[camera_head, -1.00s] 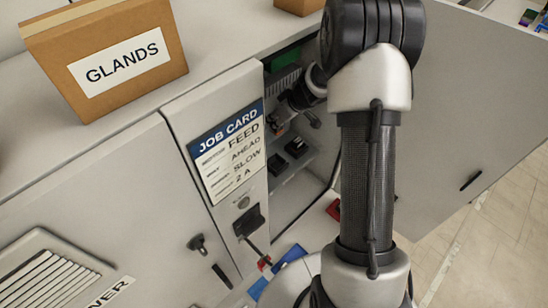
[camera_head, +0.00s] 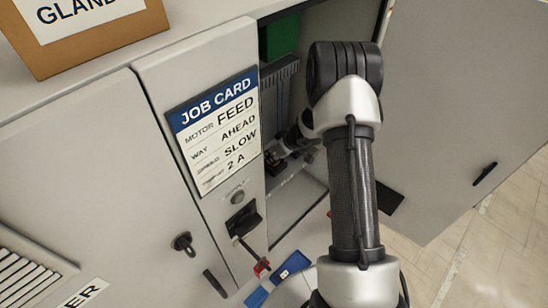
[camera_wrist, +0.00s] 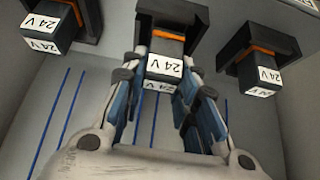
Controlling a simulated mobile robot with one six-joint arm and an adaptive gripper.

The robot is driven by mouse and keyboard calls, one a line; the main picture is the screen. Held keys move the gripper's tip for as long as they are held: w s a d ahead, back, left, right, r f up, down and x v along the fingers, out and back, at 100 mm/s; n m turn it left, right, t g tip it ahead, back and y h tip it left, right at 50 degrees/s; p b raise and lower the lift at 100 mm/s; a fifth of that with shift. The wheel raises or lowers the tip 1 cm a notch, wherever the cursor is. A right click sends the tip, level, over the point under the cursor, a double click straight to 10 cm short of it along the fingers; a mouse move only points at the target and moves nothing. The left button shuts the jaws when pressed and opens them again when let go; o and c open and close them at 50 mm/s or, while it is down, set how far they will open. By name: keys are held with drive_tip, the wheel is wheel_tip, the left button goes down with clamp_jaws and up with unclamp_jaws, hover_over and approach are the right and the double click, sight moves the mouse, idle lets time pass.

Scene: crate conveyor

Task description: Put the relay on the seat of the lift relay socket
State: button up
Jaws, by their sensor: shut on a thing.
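Two 24 V labels show one below the other between the fingers. No socket name is readable, so I cannot tell which is the lift socket. In the head view, the gripper end is inside the open cabinet, mostly hidden by my arm.
The head view shows a job card (camera_head: 213,128), a GLANDS box (camera_head: 85,35), the cabinet's open door (camera_head: 455,110) and blue items (camera_head: 290,265) below.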

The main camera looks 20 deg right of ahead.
drive_tip(key=shift+w+f, duration=0.1)
drive_tip(key=shift+f, duration=0.45)
drive_tip(key=shift+f, duration=0.2)
drive_tip(key=o, duration=1.1)
